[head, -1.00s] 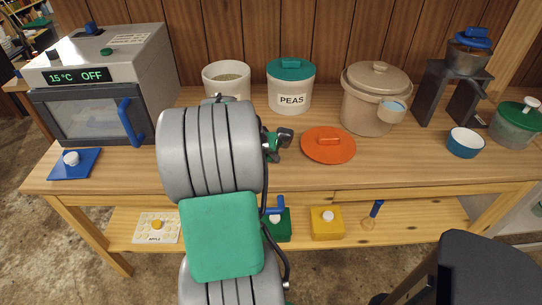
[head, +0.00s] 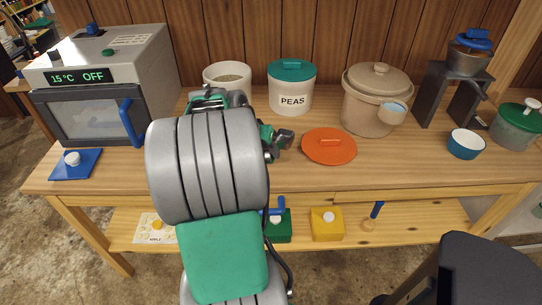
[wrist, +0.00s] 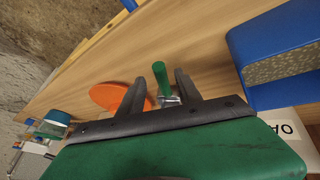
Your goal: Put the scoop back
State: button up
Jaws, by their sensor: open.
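In the wrist view, a scoop with a green handle (wrist: 159,72) and a shiny metal part shows between the fingers of my gripper (wrist: 161,84). The fingers are open, one on each side of it, and no grip on it shows. The rest of the scoop is hidden by my gripper. A blue canister (wrist: 240,45) of grainy contents, with a white label reading "OA", stands to the right. My arm covers the scoop and the blue canister in the head view.
An orange lid (head: 329,146) lies on the bench (head: 400,165). Behind are an open white canister (head: 228,75), a PEAS canister (head: 291,90) and a beige crock (head: 372,105). An oven (head: 100,85) stands left. A teal bowl (head: 465,144) stands right. The bench front has free room.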

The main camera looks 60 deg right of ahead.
jog(key=v, duration=0.7)
jog(key=w+a+f+n+t+y, duration=0.15)
jog(key=w+a+n, duration=0.35)
jog(key=a, duration=0.5)
jog(key=w+a+f+n+t, duration=0.1)
jog(key=w+a+n+t, duration=0.15)
jog(key=w+a, duration=0.6)
jog(key=s+a+f+n+y, duration=0.1)
jog(key=a+n, duration=0.3)
jog(key=a, duration=0.7)
jog(key=s+a+f+n+y, duration=0.2)
jog(key=s+a+n+y, duration=0.1)
jog(key=a, duration=0.9)
jog(key=shift+s+f+n, duration=0.2)
jog(key=shift+s+n, duration=0.3)
jog(key=shift+n, duration=0.55)
jog(key=shift+d, duration=0.1)
